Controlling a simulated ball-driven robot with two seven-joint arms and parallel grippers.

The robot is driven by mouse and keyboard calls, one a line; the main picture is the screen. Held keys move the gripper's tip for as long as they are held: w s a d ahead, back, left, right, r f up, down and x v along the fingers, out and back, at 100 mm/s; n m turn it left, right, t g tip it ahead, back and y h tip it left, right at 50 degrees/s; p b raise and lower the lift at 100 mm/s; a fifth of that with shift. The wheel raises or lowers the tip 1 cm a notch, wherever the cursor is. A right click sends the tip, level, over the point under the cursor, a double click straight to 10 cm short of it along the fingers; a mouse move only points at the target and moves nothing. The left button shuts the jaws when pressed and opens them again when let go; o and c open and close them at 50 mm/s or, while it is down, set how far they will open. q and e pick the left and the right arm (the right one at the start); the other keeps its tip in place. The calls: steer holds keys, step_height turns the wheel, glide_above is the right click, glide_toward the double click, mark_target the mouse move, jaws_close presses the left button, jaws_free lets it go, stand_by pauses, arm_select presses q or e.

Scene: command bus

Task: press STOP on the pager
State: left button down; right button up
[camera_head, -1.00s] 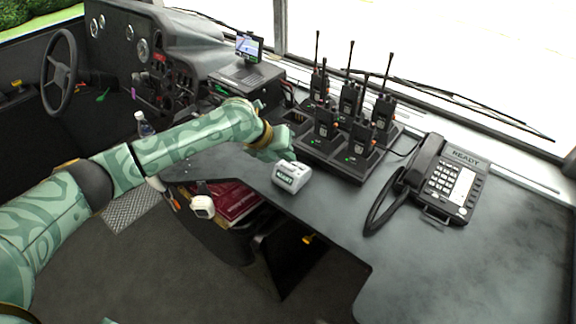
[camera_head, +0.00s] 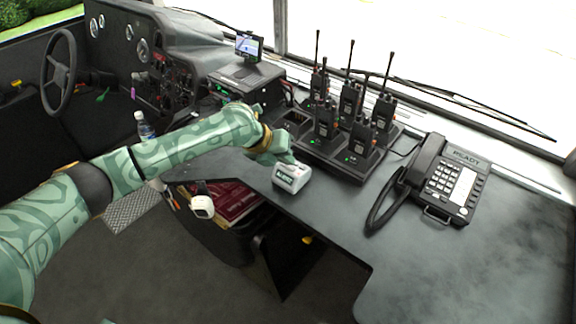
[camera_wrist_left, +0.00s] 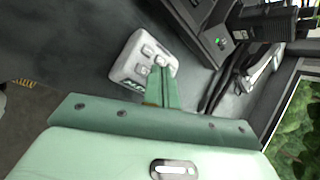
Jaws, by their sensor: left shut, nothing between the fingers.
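The pager (camera_head: 290,177) is a small light-grey box with a dark display, lying on the dark desk near its front edge. In the left wrist view the pager (camera_wrist_left: 138,60) shows several raised buttons on its top. My left gripper (camera_head: 290,160) is shut and empty, with its tips at the back edge of the pager's top. In the left wrist view the fingers (camera_wrist_left: 160,78) cover the pager's lower right part. I cannot tell whether they touch a button, and the labels are too small to read. My right gripper is not in view.
A charger rack (camera_head: 340,160) with several upright radios stands just behind the pager. A desk phone (camera_head: 450,185) with a coiled cord is to the right. The front desk (camera_head: 430,270) at right is clear. A bottle (camera_head: 145,128) stands at left.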

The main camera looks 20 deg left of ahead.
arm_select(q)
steer(key=shift+f, duration=0.2)
stand_by(0.4)
steer(key=shift+r+p, duration=0.4)
steer(key=shift+r, duration=0.4)
steer(key=shift+w, duration=0.1)
steer(key=shift+w+d+r+p, duration=0.1)
steer(key=shift+w+r+p, duration=0.1)
steer(key=shift+r+p, duration=0.8)
steer(key=shift+w+d+r+p, duration=0.15)
steer(key=shift+r+p, duration=0.25)
steer(key=shift+r, duration=1.1)
steer(key=shift+f, duration=0.15)
